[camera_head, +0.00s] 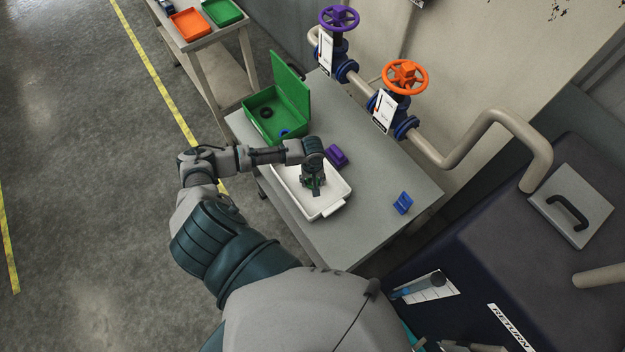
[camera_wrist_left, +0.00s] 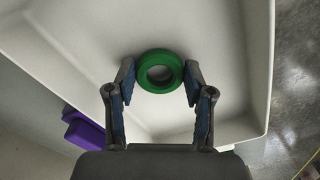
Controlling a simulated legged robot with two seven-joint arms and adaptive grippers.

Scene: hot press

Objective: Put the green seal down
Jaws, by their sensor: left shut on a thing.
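The green seal (camera_wrist_left: 145,71) is a thick ring. In the wrist view it sits between the fingertips of my left gripper (camera_wrist_left: 160,76), which is shut on it. In the head view my left gripper (camera_head: 313,186) points down inside the white tray (camera_head: 329,212) on the grey table. The tray's pale floor (camera_wrist_left: 60,45) lies behind the seal in the wrist view. I cannot tell whether the seal touches the tray floor. In the head view the gripper mostly hides the seal. My right gripper is not in view.
An open green box (camera_head: 258,100) with a dark ring and a blue piece inside stands at the tray's far left. A purple block (camera_head: 337,156) is beside the tray, and a blue block (camera_head: 403,203) lies to the right. Pipes with purple (camera_head: 339,18) and orange (camera_head: 405,77) valve wheels run behind.

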